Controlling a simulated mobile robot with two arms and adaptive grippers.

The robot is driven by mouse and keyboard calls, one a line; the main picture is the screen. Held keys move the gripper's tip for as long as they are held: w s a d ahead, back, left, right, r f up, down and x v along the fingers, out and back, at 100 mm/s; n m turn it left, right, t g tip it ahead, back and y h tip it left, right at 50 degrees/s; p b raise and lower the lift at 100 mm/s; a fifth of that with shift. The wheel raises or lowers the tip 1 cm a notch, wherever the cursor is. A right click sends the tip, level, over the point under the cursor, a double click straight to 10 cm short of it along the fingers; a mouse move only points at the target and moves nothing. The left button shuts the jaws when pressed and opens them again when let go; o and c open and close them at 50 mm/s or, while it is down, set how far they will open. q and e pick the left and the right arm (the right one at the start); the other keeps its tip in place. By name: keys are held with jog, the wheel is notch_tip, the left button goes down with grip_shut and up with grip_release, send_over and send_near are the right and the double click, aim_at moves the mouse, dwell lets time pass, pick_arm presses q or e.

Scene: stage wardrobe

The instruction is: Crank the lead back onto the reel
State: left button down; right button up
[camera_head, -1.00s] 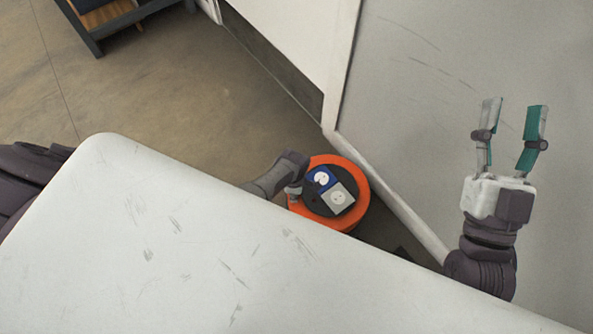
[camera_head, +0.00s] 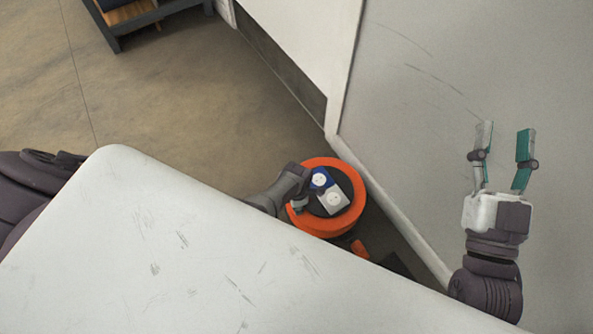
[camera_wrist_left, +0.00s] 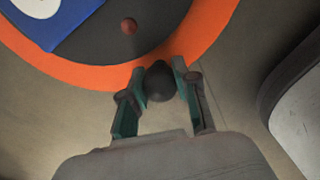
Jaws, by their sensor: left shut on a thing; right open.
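The orange reel (camera_head: 318,226) stands on the floor beside the grey wall in the head view. Its dark hub carries a blue and a pale socket plate. In the left wrist view the orange rim (camera_wrist_left: 105,76) and a small reddish knob (camera_wrist_left: 128,26) on the dark hub show. My left gripper (camera_head: 300,203) is at the reel's left edge. In the left wrist view its fingers (camera_wrist_left: 160,85) are shut on a dark rounded crank knob (camera_wrist_left: 160,83). My right gripper (camera_head: 505,130) is open and empty, raised in front of the wall. I cannot make out the lead.
A small orange piece (camera_head: 359,248) lies on the floor just below the reel, with a dark flat item (camera_head: 396,264) near it. The grey wall (camera_head: 430,110) bounds the reel on the right. Open floor (camera_head: 170,100) lies to the left; a dark shelf unit (camera_head: 125,20) stands far back.

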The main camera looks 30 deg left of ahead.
pick_arm(q)
jog(key=shift+d, duration=0.15)
jog(key=c, duration=0.9)
grip_release()
jog(key=shift+o, duration=0.2)
